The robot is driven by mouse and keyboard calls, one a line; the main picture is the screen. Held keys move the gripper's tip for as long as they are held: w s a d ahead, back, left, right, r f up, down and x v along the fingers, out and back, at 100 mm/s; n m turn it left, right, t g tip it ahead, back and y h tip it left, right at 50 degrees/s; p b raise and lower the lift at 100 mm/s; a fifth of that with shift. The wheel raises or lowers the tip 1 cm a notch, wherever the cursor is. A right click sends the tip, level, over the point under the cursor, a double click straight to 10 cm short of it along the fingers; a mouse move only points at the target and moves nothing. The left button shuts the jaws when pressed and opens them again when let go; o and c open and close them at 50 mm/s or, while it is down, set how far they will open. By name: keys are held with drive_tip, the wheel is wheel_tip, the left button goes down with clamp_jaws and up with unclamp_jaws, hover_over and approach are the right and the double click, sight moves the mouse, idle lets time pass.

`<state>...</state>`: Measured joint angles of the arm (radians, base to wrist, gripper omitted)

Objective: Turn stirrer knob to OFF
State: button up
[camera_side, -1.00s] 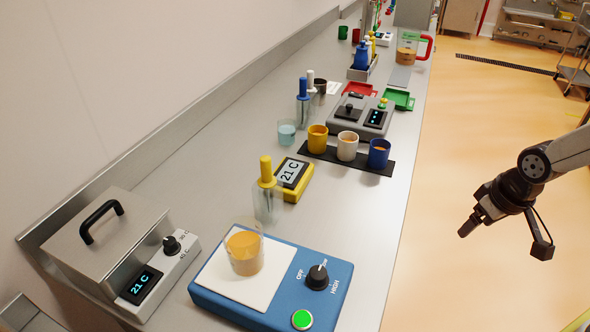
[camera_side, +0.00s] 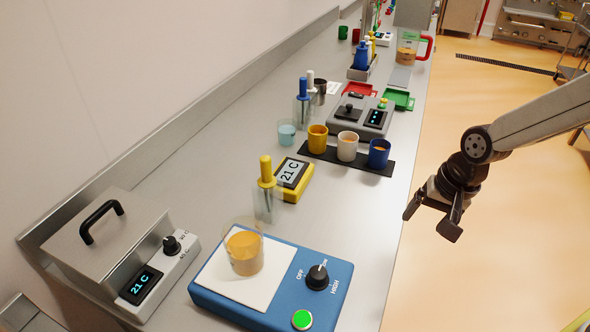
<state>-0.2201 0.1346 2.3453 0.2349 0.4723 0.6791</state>
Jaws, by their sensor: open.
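The blue stirrer (camera_side: 268,314) stands at the front of the bench. Its black stirrer knob (camera_side: 317,277) sits right of the white plate, with OFF, LOW and HIGH printed around it. The knob's white pointer mark is near LOW, not at OFF. A green button (camera_side: 302,319) is below the knob. A glass beaker of orange liquid (camera_side: 244,254) stands on the white plate (camera_side: 228,283). My gripper (camera_side: 428,220) is open and empty, in the air right of the bench edge, above and to the right of the knob and well apart from it.
A grey water bath (camera_side: 108,242) with a handled lid is at the left. A clear bottle with a yellow top (camera_side: 267,203) and a yellow thermometer box (camera_side: 291,178) stand behind the stirrer. Yellow, white and blue cups (camera_side: 378,153) stand farther back.

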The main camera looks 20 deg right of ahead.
drive_tip(key=w+a+m+g+y, duration=0.1)
drive_tip(key=a+m, duration=0.4)
drive_tip(key=a, duration=0.4)
drive_tip(key=m+g+y, duration=0.1)
drive_tip(key=m+y, duration=0.1)
drive_tip(key=m, duration=0.3)
approach(320, 271)
drive_tip(key=shift+x, duration=0.95)
drive_tip(key=shift+a+f, duration=0.1)
drive_tip(key=shift+a, duration=0.1)
drive_tip(key=shift+x, duration=3.8)
drive_tip(key=shift+d, duration=0.1)
clamp_jaws()
